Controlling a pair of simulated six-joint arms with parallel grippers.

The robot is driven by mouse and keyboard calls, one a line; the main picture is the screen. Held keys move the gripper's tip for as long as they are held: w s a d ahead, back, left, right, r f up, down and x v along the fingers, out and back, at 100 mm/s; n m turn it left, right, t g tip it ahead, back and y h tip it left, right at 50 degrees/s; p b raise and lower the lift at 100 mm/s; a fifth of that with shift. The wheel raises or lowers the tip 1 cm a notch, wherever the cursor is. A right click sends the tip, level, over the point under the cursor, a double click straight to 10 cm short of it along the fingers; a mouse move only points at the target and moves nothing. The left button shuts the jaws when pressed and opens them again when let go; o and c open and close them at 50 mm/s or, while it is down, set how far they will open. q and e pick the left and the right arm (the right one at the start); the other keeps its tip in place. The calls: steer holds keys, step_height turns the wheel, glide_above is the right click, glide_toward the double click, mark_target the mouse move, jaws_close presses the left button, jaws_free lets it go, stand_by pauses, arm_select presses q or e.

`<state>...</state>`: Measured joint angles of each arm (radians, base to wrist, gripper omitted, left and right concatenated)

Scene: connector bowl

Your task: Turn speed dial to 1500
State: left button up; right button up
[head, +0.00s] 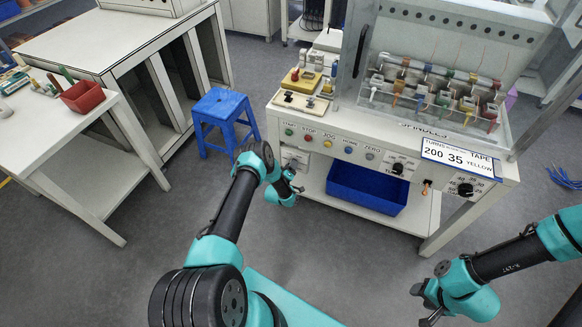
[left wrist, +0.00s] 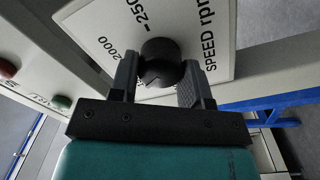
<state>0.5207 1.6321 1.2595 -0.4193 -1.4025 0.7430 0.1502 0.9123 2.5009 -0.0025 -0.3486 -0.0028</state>
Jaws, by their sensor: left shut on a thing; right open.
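The speed dial is a round black knob (left wrist: 160,58) on a white plate marked SPEED rpm (left wrist: 212,35), seen in the left wrist view. The numbers 2000 and about 2500 show; other marks are hidden behind the knob and fingers. My left gripper (left wrist: 158,78) is shut on the knob, one finger on each side. In the head view my left gripper (head: 297,182) is at the left end of the machine's front panel, by the speed plate (head: 295,156). My right gripper (head: 427,304) is open and empty at the lower right, away from the machine.
The front panel has a row of coloured buttons (head: 327,143) and other black knobs (head: 397,168). A sign (head: 456,158) reads TURNS 200, 35, TAPE YELLOW. A blue bin (head: 366,188) sits under the panel. A blue stool (head: 220,112) stands left. Floor between the arms is clear.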

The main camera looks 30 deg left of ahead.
stand_by(0.3)
arm_select(q)
steer(key=o, duration=0.9)
steer(key=s, duration=0.5)
steer(key=s+d, duration=0.1)
steer(key=s, duration=0.5)
steer(key=s+d, duration=0.1)
steer(key=s, duration=0.5)
steer(key=shift+s+d+f, duration=0.1)
steer(key=shift+s+f, duration=0.05)
steer(key=shift+f, duration=0.05)
